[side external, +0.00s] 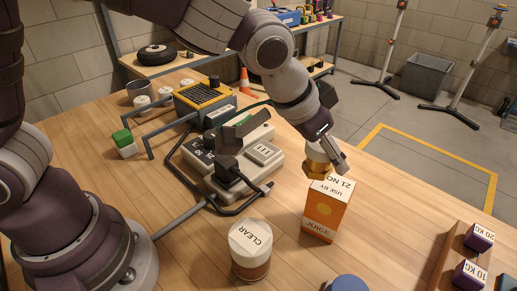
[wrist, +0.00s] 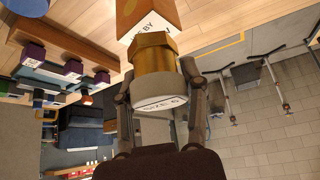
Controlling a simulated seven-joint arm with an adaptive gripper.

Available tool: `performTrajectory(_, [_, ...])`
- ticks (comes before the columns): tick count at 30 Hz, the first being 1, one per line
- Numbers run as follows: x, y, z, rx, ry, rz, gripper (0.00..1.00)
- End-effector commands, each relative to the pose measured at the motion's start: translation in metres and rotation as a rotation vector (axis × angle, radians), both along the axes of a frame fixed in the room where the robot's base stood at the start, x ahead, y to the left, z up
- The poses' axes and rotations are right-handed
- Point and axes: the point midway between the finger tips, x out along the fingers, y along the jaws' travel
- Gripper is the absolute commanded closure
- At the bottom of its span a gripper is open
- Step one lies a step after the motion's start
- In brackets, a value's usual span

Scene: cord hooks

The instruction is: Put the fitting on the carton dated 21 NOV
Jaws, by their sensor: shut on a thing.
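The carton (side external: 325,215) is an orange juice box standing upright on the table, with "USE BY 21 NO" readable on its white sloping top. The fitting (side external: 317,158) is a brass hex piece; in the wrist view the fitting (wrist: 155,52) has a pale end marked with a size, the digit unclear. My gripper (side external: 331,152) is shut on the fitting and holds it at the carton's top, over the end of the date. In the wrist view my gripper (wrist: 158,80) has a finger on each side of it. I cannot tell whether fitting and carton touch.
A white-lidded jar marked CLEAR (side external: 251,250) stands left of the carton. Purple weights (side external: 470,272) sit in a wooden rack at the right. Table right of the carton is bare.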

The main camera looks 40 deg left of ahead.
Motion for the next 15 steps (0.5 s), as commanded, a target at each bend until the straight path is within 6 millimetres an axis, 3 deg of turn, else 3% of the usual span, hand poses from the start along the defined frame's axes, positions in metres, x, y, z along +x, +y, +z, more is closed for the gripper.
performTrajectory(3, [0.019,-0.011,-0.002,0.000,-0.001,0.000,0.97])
performTrajectory(8, [0.033,-0.019,-0.005,0.000,-0.001,-0.001,0.97])
performTrajectory(12, [0.031,-0.018,-0.033,0.004,0.002,0.000,0.97])
performTrajectory(15, [0.032,-0.018,-0.039,0.001,-0.001,0.001,0.97])
